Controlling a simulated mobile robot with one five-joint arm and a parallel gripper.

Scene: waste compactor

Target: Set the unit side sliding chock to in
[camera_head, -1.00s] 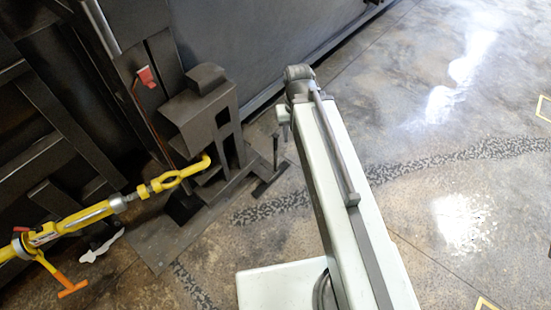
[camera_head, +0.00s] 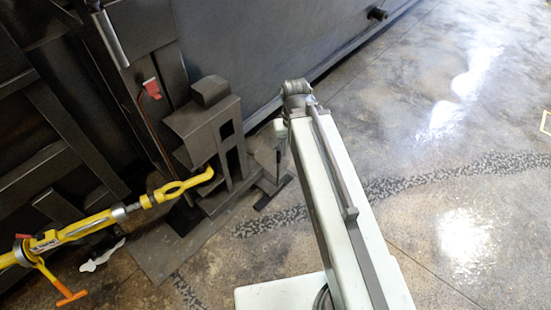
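A dark block (camera_head: 273,193) lies on the floor, with a thin dark upright (camera_head: 278,160) by it, at the foot of the dark metal bracket (camera_head: 207,137). It may be the sliding chock, but I cannot tell whether it is in or out. My pale arm reaches up the picture and ends in a grey joint. A small pale part at its end (camera_head: 280,128) seems to belong to my gripper, and it appears above the block in the picture. Its fingers cannot be made out, and contact cannot be judged.
A yellow turnbuckle (camera_head: 75,232) with a hooked end and an orange handle (camera_head: 72,298) spans the lower left. The dark compactor wall (camera_head: 270,45) fills the back. A red tag (camera_head: 151,88) is on the frame. The concrete floor on the right is clear.

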